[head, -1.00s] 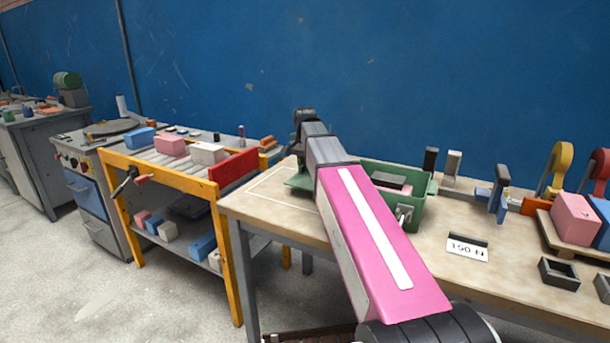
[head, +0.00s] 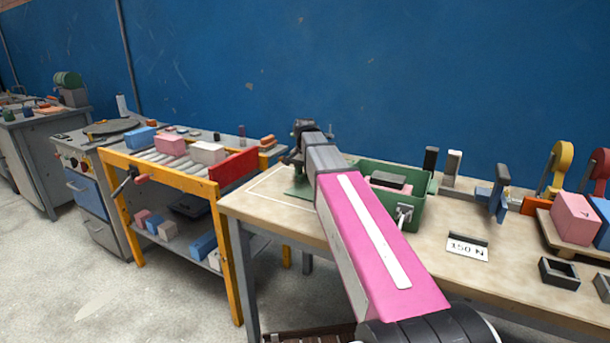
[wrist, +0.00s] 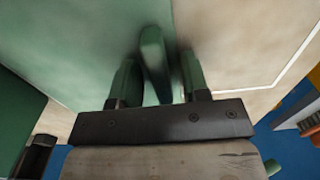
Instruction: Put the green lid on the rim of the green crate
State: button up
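The green lid (head: 298,192) lies flat on the table beside the white outline, left of the crate and partly hidden by my arm. In the wrist view the lid's flat plate (wrist: 95,45) fills the upper left, and its upright green handle (wrist: 154,60) stands between my fingers. My gripper (wrist: 158,78) is open around the handle, with a gap visible on the right side. It also shows small and dark in the head view (head: 293,160). The green crate (head: 418,212) stands right of my arm, uncovered, with a pink block and a dark block inside.
A card (head: 467,248) with upside-down lettering lies right of the crate. Dark and white upright blocks, a blue clamp (head: 498,195) and a pallet with a pink block (head: 575,218) stand further right. A yellow-framed rack (head: 222,240) stands left of the table.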

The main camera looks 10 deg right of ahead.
notch_tip(320, 180, up, 12)
jog(key=shift+f, duration=0.25)
jog(key=shift+o, duration=0.5)
jog(key=shift+r, duration=0.25)
jog(key=shift+f, duration=6.05)
grip_shut()
